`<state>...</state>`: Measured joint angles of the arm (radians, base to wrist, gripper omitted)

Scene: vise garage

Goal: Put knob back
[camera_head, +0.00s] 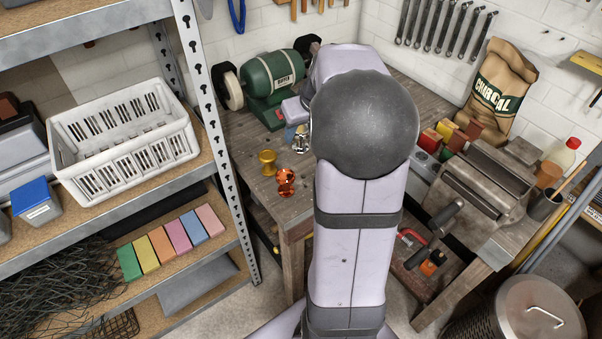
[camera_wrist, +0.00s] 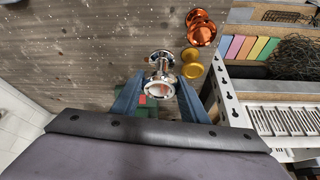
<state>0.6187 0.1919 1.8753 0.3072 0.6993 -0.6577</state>
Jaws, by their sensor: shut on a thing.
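A shiny chrome knob (camera_wrist: 160,77) is between the two blue fingers of my gripper (camera_wrist: 158,92) in the wrist view, and the fingers are shut on it. The chrome knob shows in the head view (camera_head: 301,144) over the workbench, left of my arm. I cannot tell whether it touches the bench top. A gold knob (camera_head: 267,162) and an orange copper knob (camera_head: 286,182) stand near the bench's left end. The gold knob (camera_wrist: 192,68) and the copper knob (camera_wrist: 201,29) also show in the wrist view, right of the chrome one. My arm hides the middle of the bench.
A green bench grinder (camera_head: 273,79) stands behind the knobs. A metal shelf with a white crate (camera_head: 125,132) is at the left. A vise (camera_head: 482,190), colored blocks and a charcoal bag (camera_head: 498,91) are on the right. Bare bench top (camera_head: 243,135) lies left of the knobs.

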